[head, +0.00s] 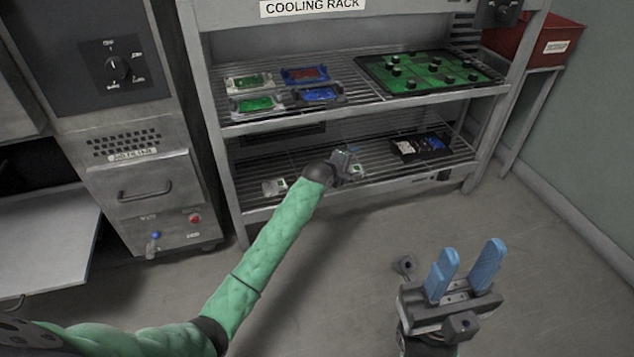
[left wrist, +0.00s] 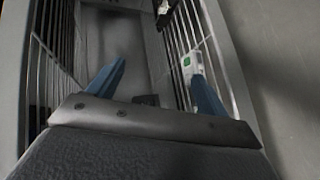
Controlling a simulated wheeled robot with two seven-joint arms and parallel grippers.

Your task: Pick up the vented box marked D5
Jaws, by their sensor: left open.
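A small pale box with green on it (head: 354,170) sits on the lower shelf, partly hidden by my left gripper. In the left wrist view a white box with a green patch (left wrist: 193,65) lies just beyond my right-hand finger. Another small pale box (head: 274,187) sits further left on that shelf. No D5 mark is readable, so I cannot tell which box bears it. My left gripper (head: 345,160) reaches to the lower shelf; in the left wrist view (left wrist: 158,70) its blue fingers are apart with nothing between them. My right gripper (head: 467,270) is open and empty above the floor.
The cooling rack (head: 365,116) has an upper shelf with several framed boards and a green tray of dark round pieces (head: 428,72). A black item (head: 421,146) lies at the lower shelf's right. Rack posts and the upper shelf bound the space. A red bin (head: 535,42) stands right.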

